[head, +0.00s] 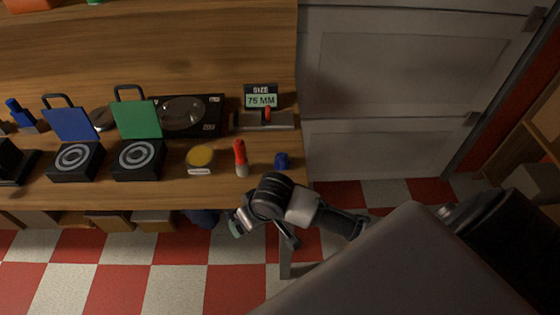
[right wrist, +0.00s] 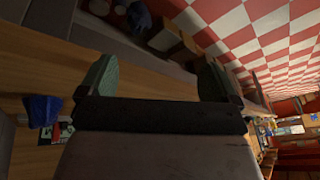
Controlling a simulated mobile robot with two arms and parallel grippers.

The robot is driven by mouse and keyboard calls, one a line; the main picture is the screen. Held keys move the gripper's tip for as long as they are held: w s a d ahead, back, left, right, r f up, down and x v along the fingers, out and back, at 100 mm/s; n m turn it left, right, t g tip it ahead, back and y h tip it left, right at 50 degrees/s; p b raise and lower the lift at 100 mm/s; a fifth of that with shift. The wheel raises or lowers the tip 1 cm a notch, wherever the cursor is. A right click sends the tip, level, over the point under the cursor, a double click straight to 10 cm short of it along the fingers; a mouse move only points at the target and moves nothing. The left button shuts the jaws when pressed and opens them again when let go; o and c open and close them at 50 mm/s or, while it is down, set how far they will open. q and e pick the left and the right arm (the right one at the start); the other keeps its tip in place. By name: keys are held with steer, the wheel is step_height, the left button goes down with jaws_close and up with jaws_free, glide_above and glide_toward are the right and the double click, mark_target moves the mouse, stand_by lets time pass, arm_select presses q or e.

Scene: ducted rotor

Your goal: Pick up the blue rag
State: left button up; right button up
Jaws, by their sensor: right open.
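My left gripper is not in view.
The bench top (head: 100,195) holds blue and green lidded devices, a yellow-topped tin (head: 200,158), a red-tipped tool (head: 240,158) and a small blue object (head: 282,160) near the edge. Checkered floor (head: 180,285) in front is clear.

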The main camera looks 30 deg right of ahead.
mark_target(282, 154)
steer(key=w+d+r+m, duration=0.1)
steer(key=w+d, duration=0.1)
steer(key=w+d+r+m+h, duration=0.1)
steer(key=w+d+r, duration=0.3)
steer(key=shift+w+d+r+m+h, duration=0.15)
steer(key=shift+w+d+m+h, duration=0.1)
steer(key=shift+d+m+h, duration=0.15)
steer(key=w+d+r+m, duration=0.1)
steer(key=d, duration=0.2)
steer(key=w+d+r+m+h, duration=0.1)
steer(key=d+r+m, duration=0.1)
steer(key=w+d+r+m+g, duration=0.1)
steer(key=d+r, duration=0.1)
steer(key=d, duration=0.1)
steer(key=shift+d+r+h+b, duration=0.2)
steer(key=shift+d+h+b, duration=0.15)
steer(key=shift+h, duration=0.05)
steer(key=shift+d+m, duration=0.25)
steer(key=shift+m, duration=0.05)
steer(key=x, duration=0.5)
steer(key=shift+a, duration=0.1)
steer(key=x, duration=0.5)
steer(key=shift+a+f+p, duration=0.35)
steer(key=c, duration=0.9)
